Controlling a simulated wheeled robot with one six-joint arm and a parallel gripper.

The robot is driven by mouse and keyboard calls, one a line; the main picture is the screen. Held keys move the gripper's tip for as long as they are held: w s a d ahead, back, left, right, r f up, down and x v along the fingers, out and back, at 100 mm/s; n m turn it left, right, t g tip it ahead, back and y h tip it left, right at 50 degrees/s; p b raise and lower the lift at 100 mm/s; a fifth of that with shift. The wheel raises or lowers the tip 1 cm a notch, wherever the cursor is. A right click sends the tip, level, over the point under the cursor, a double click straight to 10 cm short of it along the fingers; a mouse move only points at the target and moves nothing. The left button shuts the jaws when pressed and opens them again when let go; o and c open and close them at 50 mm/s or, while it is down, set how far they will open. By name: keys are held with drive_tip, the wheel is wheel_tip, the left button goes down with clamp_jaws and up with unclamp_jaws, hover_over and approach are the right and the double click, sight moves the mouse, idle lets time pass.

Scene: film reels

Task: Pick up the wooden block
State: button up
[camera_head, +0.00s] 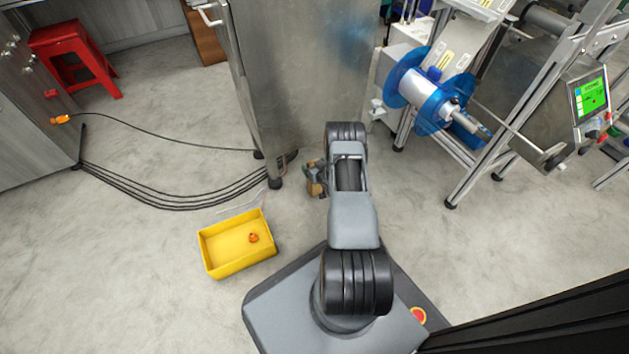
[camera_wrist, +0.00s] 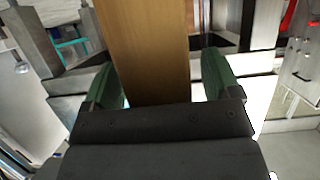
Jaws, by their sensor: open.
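The wooden block (camera_head: 313,187) is a small brown shape in the head view, beside my gripper, low near the foot of the metal cabinet and partly hidden by the gripper and arm. In the wrist view the wooden block (camera_wrist: 145,50) is a broad, plain brown piece running from the top edge down between the two green fingers. My gripper (camera_wrist: 160,78) is open, with a finger on each side of it. A narrow gap shows at the right finger; I cannot tell whether the left finger touches it.
A yellow bin (camera_head: 222,262) holding a small orange item (camera_head: 253,238) stands on the floor at left. Black cables (camera_head: 170,200) run to the metal cabinet (camera_head: 305,80). A reel machine (camera_head: 430,95) stands at right, a red stool (camera_head: 75,60) at back left. The floor between is mostly clear.

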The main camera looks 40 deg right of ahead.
drive_tip(key=c, duration=1.5)
drive_tip(key=shift+o, duration=0.2)
drive_tip(key=shift+r, duration=0.15)
